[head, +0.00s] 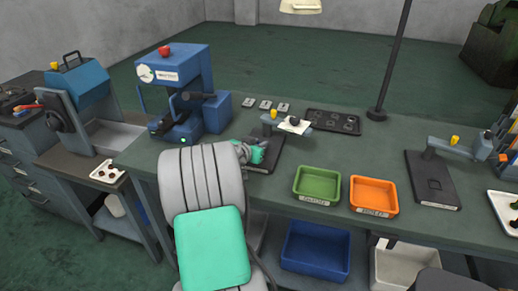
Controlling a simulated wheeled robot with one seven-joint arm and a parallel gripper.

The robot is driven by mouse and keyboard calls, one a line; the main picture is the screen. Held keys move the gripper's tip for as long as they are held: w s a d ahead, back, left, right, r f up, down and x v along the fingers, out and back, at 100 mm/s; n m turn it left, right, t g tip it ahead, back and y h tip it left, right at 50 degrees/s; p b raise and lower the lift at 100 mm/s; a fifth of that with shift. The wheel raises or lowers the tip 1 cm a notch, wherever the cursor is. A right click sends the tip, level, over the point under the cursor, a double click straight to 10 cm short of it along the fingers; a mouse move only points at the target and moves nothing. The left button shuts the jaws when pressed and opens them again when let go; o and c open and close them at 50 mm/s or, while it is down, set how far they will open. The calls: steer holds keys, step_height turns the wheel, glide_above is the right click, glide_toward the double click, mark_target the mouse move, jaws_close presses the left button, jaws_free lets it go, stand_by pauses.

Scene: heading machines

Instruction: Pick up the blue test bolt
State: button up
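I cannot make out a blue test bolt anywhere in the head view. Small parts on the bench are too small to tell apart. My gripper (260,153) is at the end of my grey and teal arm, low over the bench near a dark base plate (269,160). My own arm hides most of it, and its fingers cannot be made out. A grey fixture with a yellow knob (274,114) stands just behind it, with a white plate (295,125) carrying a small dark piece.
A blue press (180,90) stands left of my arm. Green (317,185) and orange (374,195) bins sit at the bench's front edge. A dark tray (333,121) lies behind, near a lamp pole (390,60). A second fixture (433,180) stands at right.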

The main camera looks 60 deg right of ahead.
jaws_close()
stand_by(0.4)
